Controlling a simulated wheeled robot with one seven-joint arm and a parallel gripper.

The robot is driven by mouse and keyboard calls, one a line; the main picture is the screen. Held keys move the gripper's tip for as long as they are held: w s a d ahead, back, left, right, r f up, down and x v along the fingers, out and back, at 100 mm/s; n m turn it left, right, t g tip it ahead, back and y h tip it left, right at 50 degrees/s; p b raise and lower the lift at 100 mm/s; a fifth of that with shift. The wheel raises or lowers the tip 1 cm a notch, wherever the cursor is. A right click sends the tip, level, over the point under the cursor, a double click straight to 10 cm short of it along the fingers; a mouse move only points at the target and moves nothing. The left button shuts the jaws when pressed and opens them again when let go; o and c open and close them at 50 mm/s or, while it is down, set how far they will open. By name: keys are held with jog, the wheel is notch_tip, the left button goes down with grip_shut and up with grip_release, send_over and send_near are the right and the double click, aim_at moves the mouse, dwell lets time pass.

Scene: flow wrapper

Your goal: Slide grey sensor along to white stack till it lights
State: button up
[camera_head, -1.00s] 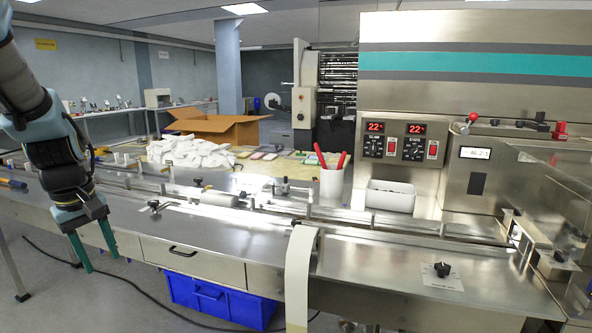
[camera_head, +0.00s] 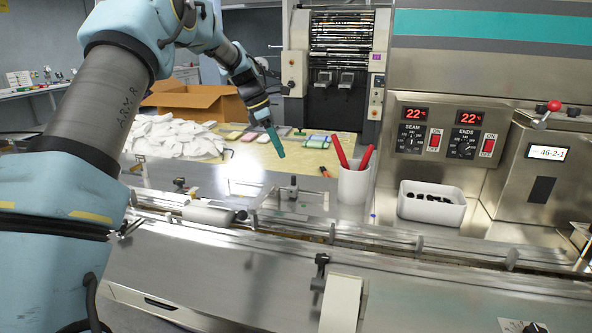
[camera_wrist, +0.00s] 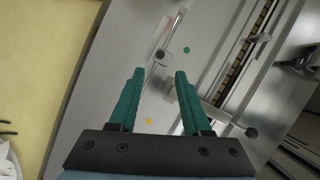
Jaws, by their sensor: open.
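A small grey block with a black knob (camera_wrist: 163,57), which looks like the sensor, sits on a slotted strip in the wrist view. In the head view a small bracketed fitting on a rod (camera_head: 293,188) stands on the steel bench; I cannot tell for sure that it is the same part. My gripper (camera_wrist: 158,75) is open and empty, its teal fingertips just short of the block in the picture. In the head view my gripper (camera_head: 276,145) points down above the bench, behind the fitting. A heap of white pieces (camera_head: 165,135) lies left; I cannot confirm it is the white stack. No lit lamp is discernible on the block.
A white cup with red-handled tools (camera_head: 354,185) and a white bin of dark pieces (camera_head: 431,204) stand right of the fitting. A cardboard box (camera_head: 195,100) is behind the heap. Green and yellow dots mark the steel.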

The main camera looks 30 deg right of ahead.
aim_at(293, 177)
jog(key=p+x, duration=0.2)
jog(key=x, duration=0.8)
jog(key=shift+f, duration=0.15)
grip_shut()
dwell(1.1)
